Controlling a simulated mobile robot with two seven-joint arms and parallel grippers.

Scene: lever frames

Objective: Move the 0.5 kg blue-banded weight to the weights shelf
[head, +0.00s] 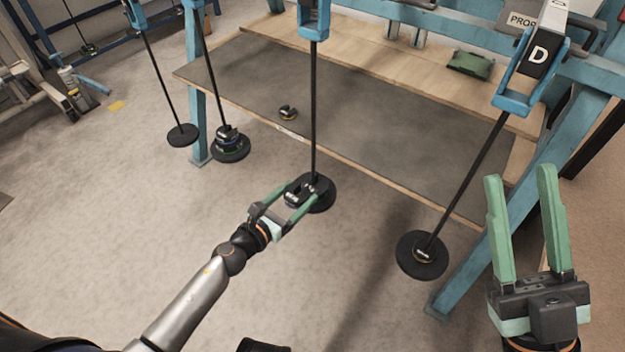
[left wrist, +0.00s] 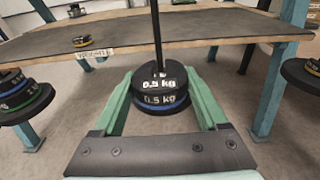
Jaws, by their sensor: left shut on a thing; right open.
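A black 0.5 kg blue-banded weight (left wrist: 163,99) sits on the middle hanging rod in the left wrist view, in a stack of discs with another 0.5 kg weight on top. In the head view the stack (head: 296,192) rests at the foot of the rod. My left gripper (head: 291,196) is shut on the stack's sides, with green fingers either side in the left wrist view (left wrist: 158,87); which disc it grips is hard to tell. The shelf (head: 375,125) is a grey-topped wooden bench with a front label (left wrist: 95,53). My right gripper (head: 520,173) is open and empty.
A small banded weight (head: 288,112) lies on the shelf near its front edge. Other rods hang left, one with a stack (head: 230,145), and right, with a disc (head: 422,254). Blue frame posts stand at both sides. The shelf's middle is clear.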

